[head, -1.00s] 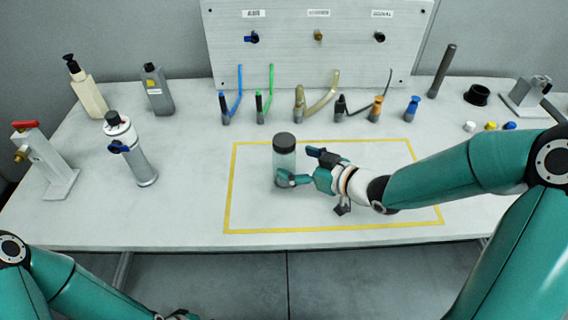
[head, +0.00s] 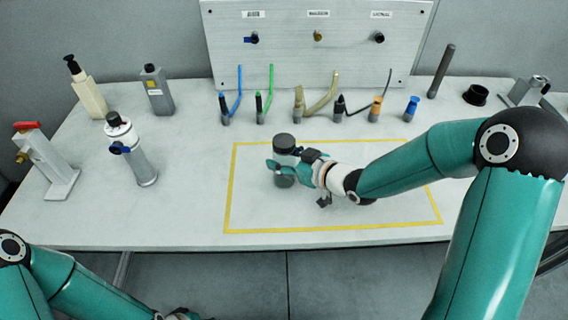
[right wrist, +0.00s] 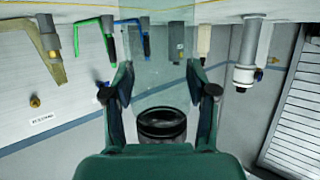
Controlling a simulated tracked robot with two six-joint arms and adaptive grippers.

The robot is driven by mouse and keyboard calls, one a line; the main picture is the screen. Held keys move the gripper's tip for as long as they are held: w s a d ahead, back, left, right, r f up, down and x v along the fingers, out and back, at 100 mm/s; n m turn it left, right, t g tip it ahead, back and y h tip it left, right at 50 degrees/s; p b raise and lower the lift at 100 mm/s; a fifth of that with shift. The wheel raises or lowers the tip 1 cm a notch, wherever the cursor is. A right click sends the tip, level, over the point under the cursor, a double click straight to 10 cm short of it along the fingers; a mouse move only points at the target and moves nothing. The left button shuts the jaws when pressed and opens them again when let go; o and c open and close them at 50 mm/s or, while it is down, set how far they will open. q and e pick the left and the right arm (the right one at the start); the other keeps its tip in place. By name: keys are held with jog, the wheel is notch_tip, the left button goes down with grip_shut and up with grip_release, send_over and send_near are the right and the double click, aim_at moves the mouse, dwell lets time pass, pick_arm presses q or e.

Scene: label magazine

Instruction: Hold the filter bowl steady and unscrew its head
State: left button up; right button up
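The filter bowl (head: 284,180) is a clear upright cylinder with a dark round head (head: 285,141) on top, standing inside the yellow outline. My right gripper (head: 285,164) reaches it from the right, with its fingers on either side of the bowl below the head. In the right wrist view, which is upside down, the clear bowl (right wrist: 158,70) lies between the two fingers (right wrist: 158,75), with the black head (right wrist: 162,122) below. Whether both fingers press on the bowl is not clear.
A white-topped cylinder with a blue lever (head: 145,165) and a red-handled valve stand (head: 58,172) are at the left. Two bottles (head: 90,95) stand behind them. Several tools and hoses line the back below the panel (head: 300,60). The outlined area's front is clear.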

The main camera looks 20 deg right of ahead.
aim_at(284, 140)
jog(key=c, duration=0.5)
jog(key=shift+r, duration=0.1)
notch_tip(284, 140, up, 10)
jog(key=shift+f+p, duration=0.1)
jog(key=shift+p, duration=0.75)
notch_tip(284, 140, up, 10)
jog(key=p, duration=0.4)
jog(key=o, duration=0.8)
grip_shut()
